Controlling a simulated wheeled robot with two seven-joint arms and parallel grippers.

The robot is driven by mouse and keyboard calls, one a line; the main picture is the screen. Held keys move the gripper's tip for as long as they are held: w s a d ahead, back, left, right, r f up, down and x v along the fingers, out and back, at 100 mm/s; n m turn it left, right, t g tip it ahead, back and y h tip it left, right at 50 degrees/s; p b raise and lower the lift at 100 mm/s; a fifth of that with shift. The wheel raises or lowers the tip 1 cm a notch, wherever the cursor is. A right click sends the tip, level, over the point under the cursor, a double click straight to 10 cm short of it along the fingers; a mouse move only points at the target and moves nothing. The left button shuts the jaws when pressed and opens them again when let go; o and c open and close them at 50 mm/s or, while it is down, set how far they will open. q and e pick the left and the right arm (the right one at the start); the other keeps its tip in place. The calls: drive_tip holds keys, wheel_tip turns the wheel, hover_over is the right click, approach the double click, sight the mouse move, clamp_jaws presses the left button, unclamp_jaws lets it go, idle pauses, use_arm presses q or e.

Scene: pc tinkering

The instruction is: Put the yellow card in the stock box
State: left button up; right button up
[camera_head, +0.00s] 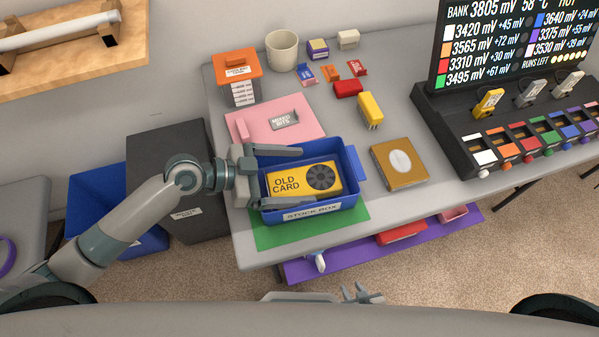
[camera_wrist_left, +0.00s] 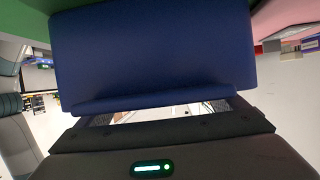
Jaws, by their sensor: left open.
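The yellow card (camera_head: 303,181), marked OLD CARD with a dark round fan, lies inside the blue stock box (camera_head: 312,214). The box stands on a green mat at the table's near left. My left gripper (camera_head: 306,178) is open at the box's left end, one finger along the far side and one along the near side, with the card between them and not clamped. In the left wrist view a blue wall of the stock box (camera_wrist_left: 155,55) fills the middle, and the card is hidden. My right gripper (camera_head: 362,294) shows only partly at the bottom edge.
A pink mat (camera_head: 290,112) with a grey MIXED BITS piece lies behind the box. A brown box (camera_head: 399,164) with a pale oval stands to its right. A yellow block (camera_head: 370,110) stands farther back. A black console (camera_head: 510,135) takes the right side.

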use_arm(q)
drive_tip(key=shift+v, duration=2.8)
